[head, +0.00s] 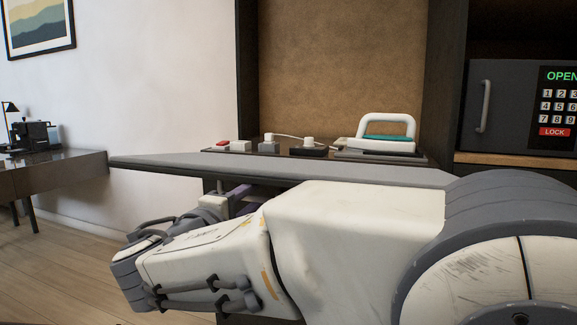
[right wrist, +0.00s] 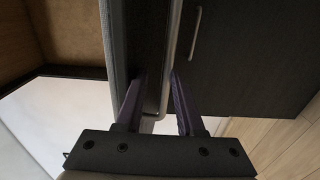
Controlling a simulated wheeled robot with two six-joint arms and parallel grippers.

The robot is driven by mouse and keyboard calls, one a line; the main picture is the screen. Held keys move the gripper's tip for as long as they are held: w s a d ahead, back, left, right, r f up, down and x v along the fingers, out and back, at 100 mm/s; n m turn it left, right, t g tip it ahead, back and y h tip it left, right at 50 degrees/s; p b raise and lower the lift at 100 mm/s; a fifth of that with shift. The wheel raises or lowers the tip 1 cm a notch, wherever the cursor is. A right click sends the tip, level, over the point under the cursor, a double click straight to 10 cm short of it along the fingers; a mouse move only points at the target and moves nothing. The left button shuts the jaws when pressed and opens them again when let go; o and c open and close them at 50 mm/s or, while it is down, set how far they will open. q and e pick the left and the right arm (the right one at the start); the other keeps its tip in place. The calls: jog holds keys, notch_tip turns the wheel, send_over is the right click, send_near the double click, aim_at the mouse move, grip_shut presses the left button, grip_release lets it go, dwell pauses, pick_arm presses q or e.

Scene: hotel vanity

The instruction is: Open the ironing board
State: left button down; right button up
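The ironing board (head: 330,172) is a long grey slab. It lies level across the middle of the head view, its narrow end at the left. My right arm reaches in from the right below it. My right gripper (head: 236,197) has purple fingers, partly hidden under the board's edge. In the right wrist view the gripper (right wrist: 158,72) has its fingers apart, on either side of the board's metal rail (right wrist: 172,50). I cannot see firm contact on both sides. My left gripper is not in view.
Behind the board, a white iron (head: 385,128) rests on a tray among small items. A safe (head: 510,105) with a keypad stands at the right. A dark desk (head: 55,168) with a lamp is at the far left. Wooden floor at the lower left is clear.

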jog(key=s+d+r+p, duration=0.1)
jog(key=s+d+r, duration=0.1)
jog(key=d, duration=0.1)
jog(key=s+d+r+p, duration=0.1)
jog(key=d+r, duration=0.1)
jog(key=d, duration=0.1)
jog(key=s+d+r+p, duration=0.1)
jog(key=s+d+r, duration=0.1)
jog(key=d, duration=0.2)
jog(key=shift+s+r, duration=0.3)
jog(key=shift+r, duration=0.1)
jog(key=shift+s, duration=0.1)
send_near(299, 174)
jog(key=shift+s+d+r, duration=0.25)
jog(key=shift+s+r, duration=0.4)
jog(key=shift+s, duration=0.1)
jog(key=shift+s+d+r, duration=0.2)
jog(key=shift+s+r, duration=0.45)
jog(key=shift+s, duration=0.15)
